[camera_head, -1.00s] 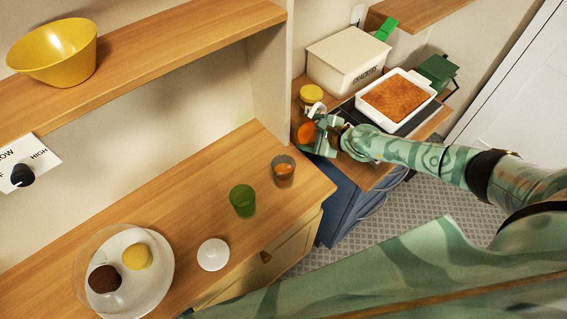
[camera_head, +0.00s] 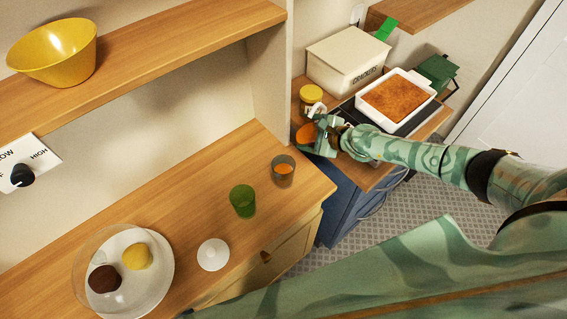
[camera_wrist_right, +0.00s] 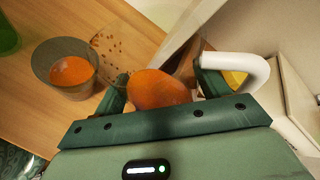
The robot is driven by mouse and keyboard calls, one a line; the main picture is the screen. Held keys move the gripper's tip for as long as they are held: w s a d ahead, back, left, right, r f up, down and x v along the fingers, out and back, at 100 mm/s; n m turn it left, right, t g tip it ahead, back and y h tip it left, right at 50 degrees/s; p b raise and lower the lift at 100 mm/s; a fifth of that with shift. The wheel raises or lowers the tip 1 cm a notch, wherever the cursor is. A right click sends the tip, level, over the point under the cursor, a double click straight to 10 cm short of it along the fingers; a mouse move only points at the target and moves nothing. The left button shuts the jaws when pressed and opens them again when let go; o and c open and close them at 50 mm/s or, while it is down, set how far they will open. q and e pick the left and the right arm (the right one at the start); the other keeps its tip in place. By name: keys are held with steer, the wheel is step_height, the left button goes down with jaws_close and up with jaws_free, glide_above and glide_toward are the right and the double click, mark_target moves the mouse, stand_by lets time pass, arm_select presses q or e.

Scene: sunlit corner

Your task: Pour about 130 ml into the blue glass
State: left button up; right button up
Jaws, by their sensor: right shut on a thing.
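The blue glass looks grey-blue and see-through (camera_head: 283,176). It stands upright near the right end of the wooden counter with orange liquid in it, and also shows in the right wrist view (camera_wrist_right: 82,88). My right gripper (camera_head: 320,135) is shut on a clear jug (camera_wrist_right: 122,42) with a white handle (camera_wrist_right: 245,66). Orange liquid (camera_wrist_right: 158,89) shows in the jug between the fingers. The jug is just right of the glass and apart from it; its exact tilt is hard to tell. My left gripper is not in view.
A green glass (camera_head: 242,201) stands left of the blue glass. A white lid-like disc (camera_head: 213,254) and a plate with round cakes (camera_head: 150,290) are nearer. A yellow-lidded jar (camera_head: 311,97), canister (camera_head: 345,62) and baking dish (camera_head: 402,118) stand behind the gripper.

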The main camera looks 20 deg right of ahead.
mark_target(315, 121)
steer(key=shift+w+f, duration=0.1)
steer(key=shift+f, duration=0.05)
steer(key=shift+w+d+r+m+y, duration=0.15)
steer(key=shift+d+r+m, duration=0.1)
steer(key=shift+r, duration=0.15)
steer(key=shift+w+d+r+m+y, duration=0.15)
steer(key=shift+d+r, duration=0.05)
steer(key=shift+r, duration=0.2)
steer(key=d+m+y+b, duration=0.1)
steer(key=b, duration=0.1)
steer(key=w+d+m+g+y+b, duration=0.1)
steer(key=b, duration=0.1)
steer(key=shift+f+b, duration=0.3)
steer(key=shift+f, duration=0.05)
steer(key=shift+w+d+r+m+y+b, duration=0.1)
steer(key=shift+w+r+m+y+b, duration=0.05)
steer(key=shift+m+y+b, duration=0.2)
steer(key=shift+w+d+r+m+g+y+b, duration=0.15)
steer(key=shift+d+r+m+g+y+b, duration=0.05)
steer(key=shift+r+m+g+y+b, duration=0.2)
steer(key=shift+r, duration=0.3)
stand_by(1.1)
